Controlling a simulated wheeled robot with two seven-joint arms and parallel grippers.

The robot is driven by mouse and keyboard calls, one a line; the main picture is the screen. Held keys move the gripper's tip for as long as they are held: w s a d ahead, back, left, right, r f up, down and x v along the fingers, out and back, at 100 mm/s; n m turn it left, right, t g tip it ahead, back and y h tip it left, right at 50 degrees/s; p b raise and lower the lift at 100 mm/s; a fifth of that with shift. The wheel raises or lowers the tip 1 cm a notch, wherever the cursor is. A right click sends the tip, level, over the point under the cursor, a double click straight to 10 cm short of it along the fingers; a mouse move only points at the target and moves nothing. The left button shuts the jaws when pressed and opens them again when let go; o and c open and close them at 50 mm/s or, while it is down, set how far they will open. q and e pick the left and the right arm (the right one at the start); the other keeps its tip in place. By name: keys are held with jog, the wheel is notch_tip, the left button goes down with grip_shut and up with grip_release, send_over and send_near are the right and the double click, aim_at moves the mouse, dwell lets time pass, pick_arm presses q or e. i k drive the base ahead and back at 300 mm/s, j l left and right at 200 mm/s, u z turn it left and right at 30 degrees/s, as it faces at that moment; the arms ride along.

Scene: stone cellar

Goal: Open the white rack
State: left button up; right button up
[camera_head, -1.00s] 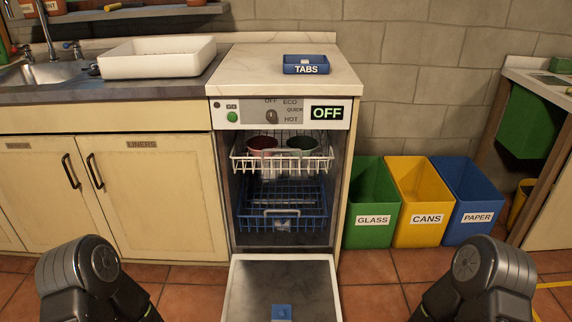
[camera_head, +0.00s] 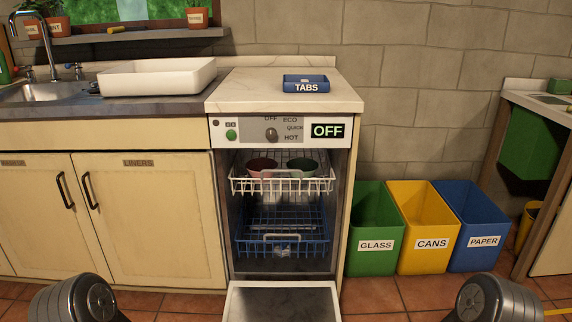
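The white rack (camera_head: 236,186) is the upper rack inside the open dishwasher (camera_head: 221,200). Its front edge and handle sit at about the front opening. It holds a red bowl (camera_head: 261,165) and a green bowl (camera_head: 304,167). The blue rack (camera_head: 240,247) is below it, inside the dishwasher. The dishwasher door (camera_head: 282,303) is folded down toward me. Parts of my two arms show at the bottom left and bottom right corners, but both grippers are out of view.
The dishwasher panel display (camera_head: 327,131) reads OFF. A blue TABS box (camera_head: 306,84) sits on the counter above. Green (camera_head: 372,222), yellow (camera_head: 420,222) and blue (camera_head: 473,222) bins stand right of the dishwasher. Closed cabinets (camera_head: 150,225) are at the left. A white basin (camera_head: 157,80) stands by the sink.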

aim_at(282, 156)
jog(key=j+z, duration=0.5)
jog(key=j, duration=0.2)
jog(key=k+j+z, duration=0.15)
jog(key=j+z, duration=0.35)
jog(key=j, duration=0.2)
jog(key=j+z, duration=0.95)
jog(key=j, duration=0.25)
jog(key=k+j+z, duration=0.15)
jog(key=j+z, duration=0.35)
